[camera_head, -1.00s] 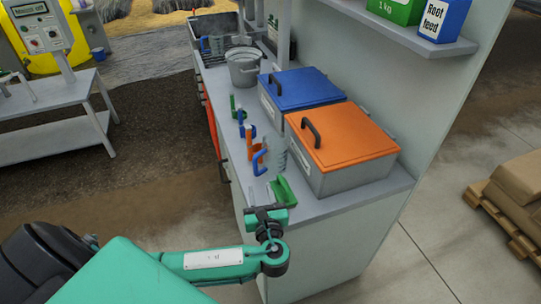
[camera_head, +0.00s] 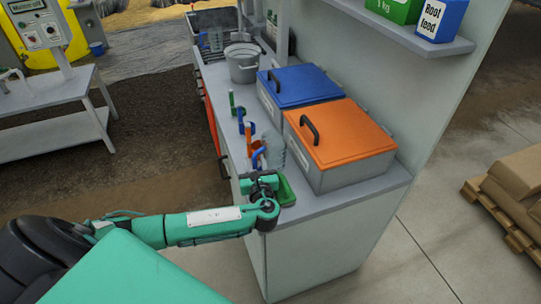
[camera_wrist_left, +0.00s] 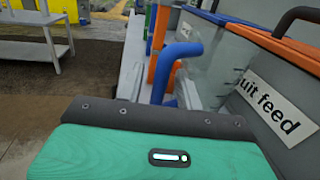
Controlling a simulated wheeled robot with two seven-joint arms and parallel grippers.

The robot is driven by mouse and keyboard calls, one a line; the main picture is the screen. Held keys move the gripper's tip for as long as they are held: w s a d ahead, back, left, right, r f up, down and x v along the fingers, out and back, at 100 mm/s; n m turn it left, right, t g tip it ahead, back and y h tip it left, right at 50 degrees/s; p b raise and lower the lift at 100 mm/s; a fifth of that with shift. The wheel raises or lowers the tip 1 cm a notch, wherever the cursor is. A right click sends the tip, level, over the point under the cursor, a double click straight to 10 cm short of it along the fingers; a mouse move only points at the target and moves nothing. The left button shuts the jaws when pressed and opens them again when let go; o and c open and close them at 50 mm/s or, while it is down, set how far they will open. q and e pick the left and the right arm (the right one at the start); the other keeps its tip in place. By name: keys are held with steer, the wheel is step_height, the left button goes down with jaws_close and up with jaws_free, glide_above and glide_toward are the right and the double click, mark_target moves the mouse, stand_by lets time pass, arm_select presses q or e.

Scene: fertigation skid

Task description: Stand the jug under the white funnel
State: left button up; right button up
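A clear jug (camera_head: 277,150) with a blue handle stands on the grey counter, in front of the orange-lidded box. In the left wrist view its blue handle (camera_wrist_left: 165,72) stands up just beyond my gripper, with the clear wall (camera_wrist_left: 225,70) to the right. My left gripper (camera_head: 261,172) is at the counter's near end, close to the handle. In the left wrist view its pale fingers are apart, with the handle's lower part between or just beyond them; contact cannot be told. No white funnel can be made out. My right gripper is not in view.
An orange-lidded box (camera_head: 340,140) and a blue-lidded box (camera_head: 300,88) line the counter's wall side. Green, blue and orange upright pieces (camera_head: 250,135) stand behind the jug. A metal bucket (camera_head: 243,68) stands farther back.

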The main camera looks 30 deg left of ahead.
arm_select(q)
steer(key=shift+c, duration=0.3)
jaws_close()
steer(key=shift+r, duration=0.15)
